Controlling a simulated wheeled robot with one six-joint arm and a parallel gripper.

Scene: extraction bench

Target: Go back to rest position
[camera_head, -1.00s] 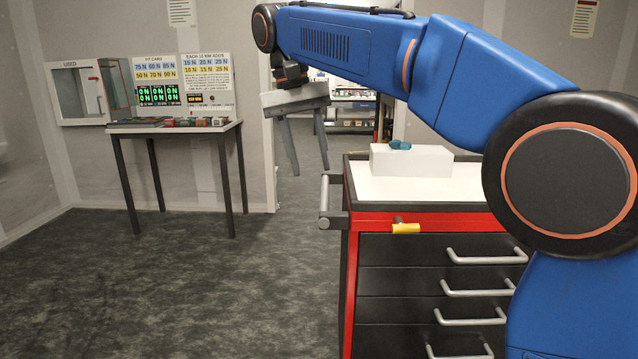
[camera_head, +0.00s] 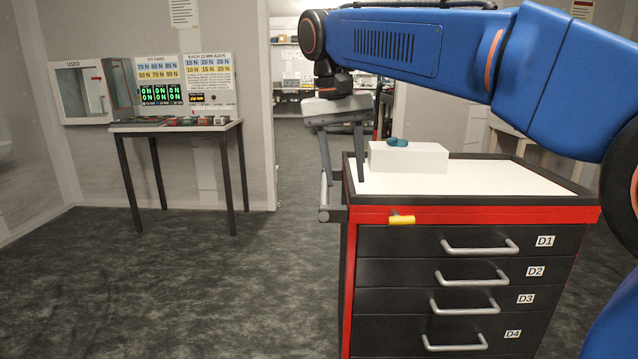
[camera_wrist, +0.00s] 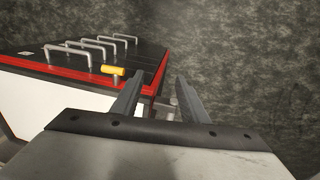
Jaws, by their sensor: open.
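My gripper (camera_head: 341,150) hangs from the end of my blue arm, its two long grey fingers pointing down near the left edge of the tool cart. It is open, and nothing shows between the fingers. In the wrist view my gripper (camera_wrist: 158,97) has its fingers spread apart, with the cart's edge and the dark floor beyond them. The red and black tool cart (camera_head: 470,215) has a white top and drawers marked D1 to D4.
A white block (camera_head: 408,160) with a teal piece (camera_head: 397,142) on it stands on the cart. A yellow tab (camera_head: 401,220) sticks out at the cart's front. A dark-legged table (camera_head: 176,128) with gauges stands at the left wall. The floor between is clear.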

